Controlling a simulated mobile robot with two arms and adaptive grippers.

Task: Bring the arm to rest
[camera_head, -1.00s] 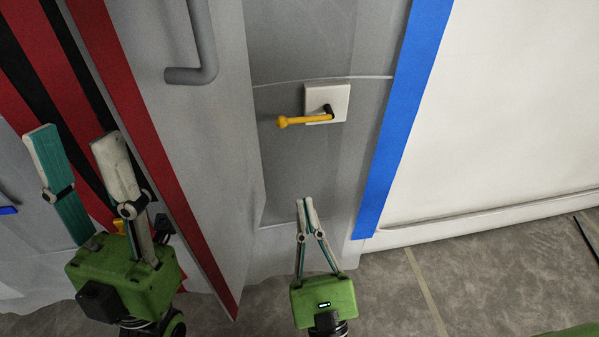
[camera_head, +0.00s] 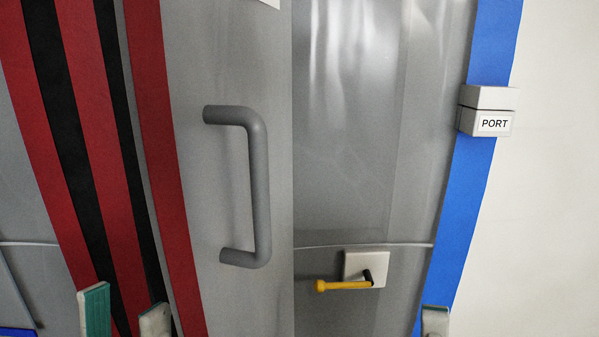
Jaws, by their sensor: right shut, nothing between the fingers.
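My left gripper (camera_head: 125,312) is at the bottom left edge of the head view. Its two fingertips stand apart in front of the red and black striped panel, and nothing shows between them. My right gripper (camera_head: 435,320) shows only its fingertips at the bottom edge, in front of the blue strip. The tips are together and hold nothing. It is below and to the right of the yellow lever (camera_head: 343,285) on its white square plate (camera_head: 358,262), apart from both. The rest of both arms is out of view.
A grey wall with a dark grey pull handle (camera_head: 260,190) fills the middle. A box marked PORT (camera_head: 488,112) sits on the blue vertical strip (camera_head: 465,210). A plain white wall (camera_head: 555,220) is at the right. The floor is out of view.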

